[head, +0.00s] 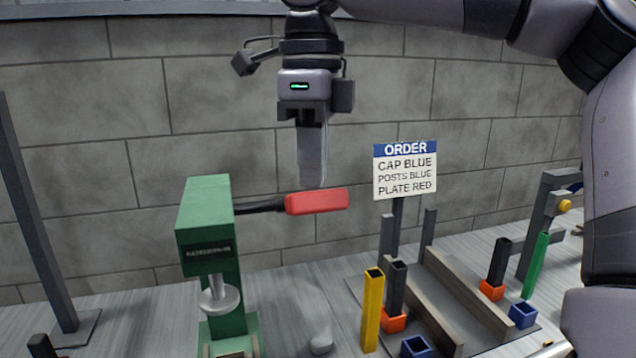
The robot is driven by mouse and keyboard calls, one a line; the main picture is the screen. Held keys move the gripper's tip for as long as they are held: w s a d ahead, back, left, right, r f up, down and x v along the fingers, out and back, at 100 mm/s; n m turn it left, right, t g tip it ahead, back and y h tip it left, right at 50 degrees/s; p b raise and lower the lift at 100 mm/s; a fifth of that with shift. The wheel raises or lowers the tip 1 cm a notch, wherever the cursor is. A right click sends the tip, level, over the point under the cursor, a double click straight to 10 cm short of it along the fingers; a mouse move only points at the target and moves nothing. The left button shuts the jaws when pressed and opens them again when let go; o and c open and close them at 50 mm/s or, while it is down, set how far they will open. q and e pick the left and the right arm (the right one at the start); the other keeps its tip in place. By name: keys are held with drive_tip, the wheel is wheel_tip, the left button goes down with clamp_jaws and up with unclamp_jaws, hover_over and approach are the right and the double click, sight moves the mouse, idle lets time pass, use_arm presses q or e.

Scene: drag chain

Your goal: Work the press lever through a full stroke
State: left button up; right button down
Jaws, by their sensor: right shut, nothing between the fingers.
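The green press (208,232) stands left of the middle on the bench. Its lever has a dark rod and a red handle (317,201) that points right and lies about level. A silver ram with a round foot (220,298) hangs from the press head. My right gripper (312,184) comes down from the top and points downward. Its fingers are shut and empty. Their tips are at the top edge of the red handle in the picture; I cannot tell whether they touch it. My left gripper is not in view.
An order sign (405,172) stands right of the lever. Yellow (373,308), black and green (536,264) posts, orange and blue (523,314) sockets and grey rails (466,290) fill the right side. A dark upright (38,220) stands at left. A block wall is behind.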

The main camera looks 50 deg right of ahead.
sight(318, 209)
drive_tip(key=shift+s+a+f+b, duration=0.15)
drive_tip(key=shift+s+f+b, duration=0.15)
drive_tip(key=shift+f+b, duration=0.25)
drive_tip(key=shift+s+a+f+b, duration=0.15)
drive_tip(key=shift+s+f+b, duration=0.1)
drive_tip(key=shift+f+b, duration=0.3)
drive_tip(key=shift+f, duration=0.1)
drive_tip(key=shift+s+a+f+b, duration=0.15)
drive_tip(key=shift+s+f+b, duration=0.1)
drive_tip(key=shift+f+b, duration=0.35)
drive_tip(key=shift+s+a+f+b, duration=0.1)
drive_tip(key=shift+s+f+b, duration=0.1)
drive_tip(key=shift+f+b, duration=0.35)
drive_tip(key=shift+f, duration=0.2)
drive_tip(key=shift+s+a+f+b, duration=0.1)
drive_tip(key=shift+s+f+b, duration=0.05)
drive_tip(key=shift+f+b, duration=0.45)
drive_tip(key=shift+s+a+f+b, duration=0.1)
drive_tip(key=shift+f+b, duration=0.25)
drive_tip(key=shift+f, duration=0.35)
